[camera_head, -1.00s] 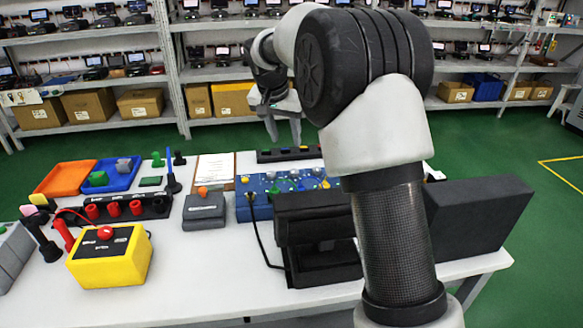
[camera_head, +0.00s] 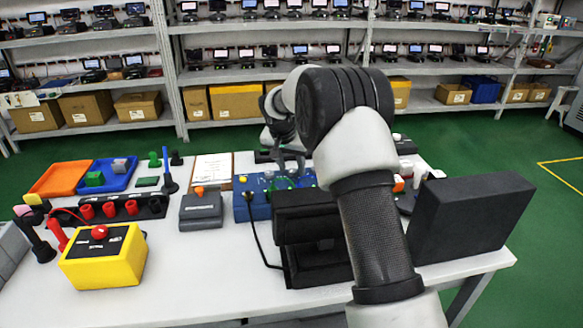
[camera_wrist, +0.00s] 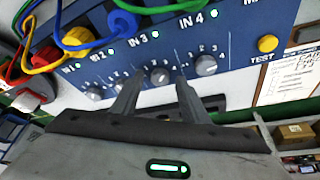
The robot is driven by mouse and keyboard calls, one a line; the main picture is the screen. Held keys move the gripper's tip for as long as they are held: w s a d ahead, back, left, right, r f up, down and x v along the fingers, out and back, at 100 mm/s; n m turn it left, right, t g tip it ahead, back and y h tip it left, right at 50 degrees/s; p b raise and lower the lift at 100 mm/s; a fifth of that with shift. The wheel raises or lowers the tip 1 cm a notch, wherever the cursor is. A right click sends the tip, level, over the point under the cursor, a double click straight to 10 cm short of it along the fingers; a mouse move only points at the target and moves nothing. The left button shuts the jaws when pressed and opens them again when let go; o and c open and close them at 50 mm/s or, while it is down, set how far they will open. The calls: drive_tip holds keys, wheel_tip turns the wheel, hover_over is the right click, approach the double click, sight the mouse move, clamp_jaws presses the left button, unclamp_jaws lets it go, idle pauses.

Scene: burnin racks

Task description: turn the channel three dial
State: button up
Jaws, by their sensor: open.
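The blue channel box (camera_head: 240,211) stands on the white table in the head view, partly hidden behind a black device and my arm. The wrist view shows its blue panel (camera_wrist: 235,30) close up, with labels IN1 to IN4 and a row of grey dials. The channel three dial (camera_wrist: 160,75) sits below IN3, and the channel four dial (camera_wrist: 205,64) is to its right. My gripper (camera_wrist: 158,84) is open, its fingertips on either side of the channel three dial. I cannot tell whether they touch it. The gripper is small in the head view (camera_head: 287,165).
Coloured cables (camera_wrist: 85,30) loop across the panel's left side. A yellow button (camera_wrist: 267,43) is at its right. On the table are a yellow box with a red button (camera_head: 105,257), a grey box (camera_head: 201,210) and a large black block (camera_head: 470,220).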

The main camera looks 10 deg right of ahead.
clamp_jaws()
